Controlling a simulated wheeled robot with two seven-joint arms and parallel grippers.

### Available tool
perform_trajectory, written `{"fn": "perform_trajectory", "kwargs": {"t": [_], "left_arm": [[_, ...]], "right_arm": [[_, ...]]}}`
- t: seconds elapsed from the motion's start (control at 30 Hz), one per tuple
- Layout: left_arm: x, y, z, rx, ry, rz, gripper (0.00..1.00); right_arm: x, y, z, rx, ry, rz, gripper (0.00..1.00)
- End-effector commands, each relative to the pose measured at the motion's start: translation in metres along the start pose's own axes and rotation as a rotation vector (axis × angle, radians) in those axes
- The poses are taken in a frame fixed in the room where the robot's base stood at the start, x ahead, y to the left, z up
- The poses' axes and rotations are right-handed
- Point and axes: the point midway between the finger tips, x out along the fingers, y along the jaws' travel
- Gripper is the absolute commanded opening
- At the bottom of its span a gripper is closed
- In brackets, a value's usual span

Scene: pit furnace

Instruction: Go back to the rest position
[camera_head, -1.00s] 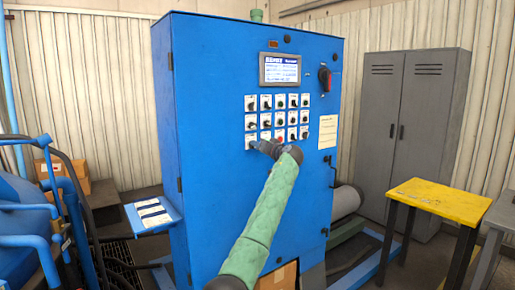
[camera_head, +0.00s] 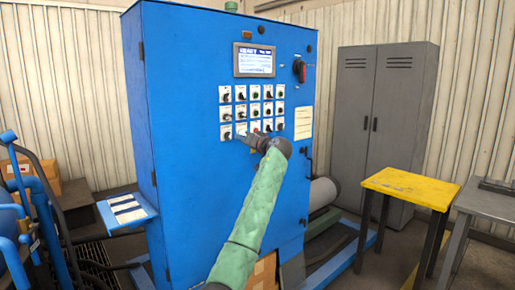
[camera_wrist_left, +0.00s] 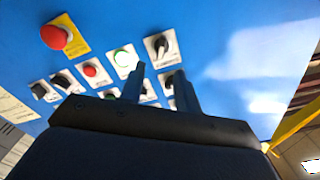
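The left arm, in a green sleeve, reaches up to the panel of the blue control cabinet (camera_head: 190,190). My left gripper (camera_head: 246,136) is in front of the bottom row of switches in the head view. In the left wrist view its two dark fingers (camera_wrist_left: 160,84) stand apart, with panel switches visible between and beyond them, and nothing is held. Whether the fingertips touch the panel cannot be told. A red mushroom button (camera_wrist_left: 56,37) on a yellow plate shows at upper left there, beside a green-ringed button (camera_wrist_left: 122,58) and a black rotary switch (camera_wrist_left: 160,46). My right gripper is not in view.
A yellow-topped table (camera_head: 411,187) and a grey table (camera_head: 487,203) stand at right, before a grey locker (camera_head: 386,125). A small blue shelf (camera_head: 127,210) juts from the cabinet's left side. Blue pipework (camera_head: 40,215) and cardboard boxes (camera_head: 22,169) are at left.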

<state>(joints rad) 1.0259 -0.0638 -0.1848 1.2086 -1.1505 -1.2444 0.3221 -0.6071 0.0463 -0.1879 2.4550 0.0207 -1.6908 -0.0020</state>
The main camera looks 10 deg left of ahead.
Motion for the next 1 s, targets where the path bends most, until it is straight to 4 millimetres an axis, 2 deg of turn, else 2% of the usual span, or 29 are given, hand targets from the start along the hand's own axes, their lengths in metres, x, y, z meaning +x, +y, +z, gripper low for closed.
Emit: {"fn": "perform_trajectory", "kwargs": {"t": [0.17,0.27,0.47,0.7,0.77,0.87,1.0], "left_arm": [[-0.001,0.004,0.012,0.055,-0.066,0.026,0.33],[-0.007,0.001,0.012,0.044,-0.102,0.077,0.33],[-0.032,-0.020,-0.004,-0.020,-0.136,0.193,0.33],[-0.070,-0.059,-0.029,-0.111,-0.130,0.346,0.33],[-0.081,-0.067,-0.031,-0.130,-0.124,0.387,0.33],[-0.100,-0.075,-0.023,-0.150,-0.119,0.463,0.33],[-0.129,-0.077,0.005,-0.162,-0.117,0.574,0.33]], "right_arm": [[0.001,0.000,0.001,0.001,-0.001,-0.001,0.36],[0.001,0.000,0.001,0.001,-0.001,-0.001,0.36],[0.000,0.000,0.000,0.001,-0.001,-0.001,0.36],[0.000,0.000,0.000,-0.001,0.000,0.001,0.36],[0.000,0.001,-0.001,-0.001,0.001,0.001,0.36],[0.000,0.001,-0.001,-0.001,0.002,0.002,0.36],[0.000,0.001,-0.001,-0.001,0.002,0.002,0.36]]}}
